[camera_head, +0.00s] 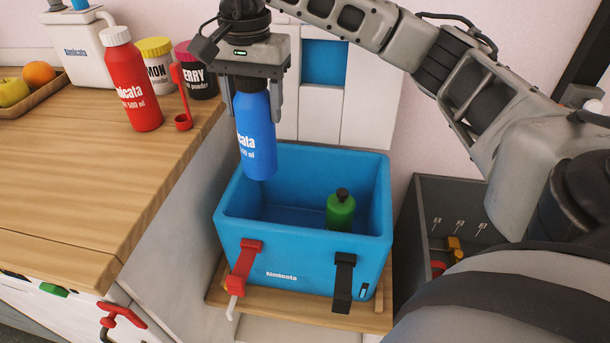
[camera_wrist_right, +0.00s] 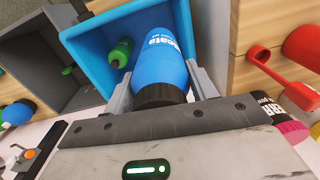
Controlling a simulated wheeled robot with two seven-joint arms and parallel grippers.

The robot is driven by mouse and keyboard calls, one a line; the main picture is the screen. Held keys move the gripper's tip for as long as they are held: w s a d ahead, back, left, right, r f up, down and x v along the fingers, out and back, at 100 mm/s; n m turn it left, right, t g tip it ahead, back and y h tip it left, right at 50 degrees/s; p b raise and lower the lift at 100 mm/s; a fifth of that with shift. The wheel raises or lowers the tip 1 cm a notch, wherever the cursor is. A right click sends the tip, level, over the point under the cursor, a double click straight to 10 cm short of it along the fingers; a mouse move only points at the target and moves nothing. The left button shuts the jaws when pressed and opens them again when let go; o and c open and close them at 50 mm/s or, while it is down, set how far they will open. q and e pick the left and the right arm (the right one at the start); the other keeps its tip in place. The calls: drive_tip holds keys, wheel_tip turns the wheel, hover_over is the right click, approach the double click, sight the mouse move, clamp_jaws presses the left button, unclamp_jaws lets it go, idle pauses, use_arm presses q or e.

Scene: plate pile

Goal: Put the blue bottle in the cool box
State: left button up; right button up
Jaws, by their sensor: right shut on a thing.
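The blue bottle (camera_head: 256,138) hangs upright, cap up, in my right gripper (camera_head: 252,92). The gripper is shut around its upper part. The bottle is above the left part of the open blue cool box (camera_head: 305,252), its lower end near the level of the rim. In the right wrist view the blue bottle (camera_wrist_right: 158,60) sits between the fingers (camera_wrist_right: 163,95), with the cool box (camera_wrist_right: 85,55) beyond it. A green bottle (camera_head: 340,210) stands inside the box at the right. My left gripper is not in view.
A wooden counter (camera_head: 60,170) at the left holds a red bottle (camera_head: 131,80), a red scoop (camera_head: 182,100), powder jars (camera_head: 156,65), a white container (camera_head: 80,45) and a fruit tray (camera_head: 42,88). A dark grey crate (camera_head: 440,195) stands right of the box.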

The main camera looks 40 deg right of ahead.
sight(275, 166)
use_arm(q)
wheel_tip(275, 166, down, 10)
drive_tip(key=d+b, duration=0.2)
drive_tip(key=b, duration=0.8)
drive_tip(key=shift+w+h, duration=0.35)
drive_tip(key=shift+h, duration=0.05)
use_arm(e)
drive_tip(key=w+d+f+m, duration=0.1)
drive_tip(key=d+f+m, duration=0.1)
drive_tip(key=f, duration=1.2)
drive_tip(key=w+d+f+m, duration=0.1)
drive_tip(key=d+f, duration=0.1)
drive_tip(key=f, duration=1.2)
drive_tip(key=shift+d+m, duration=0.15)
drive_tip(key=shift+m, duration=0.25)
use_arm(q)
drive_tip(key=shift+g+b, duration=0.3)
drive_tip(key=shift+b, duration=0.1)
use_arm(e)
drive_tip(key=shift+f, duration=0.1)
drive_tip(key=o, duration=1.6)
drive_tip(key=shift+o, duration=0.5)
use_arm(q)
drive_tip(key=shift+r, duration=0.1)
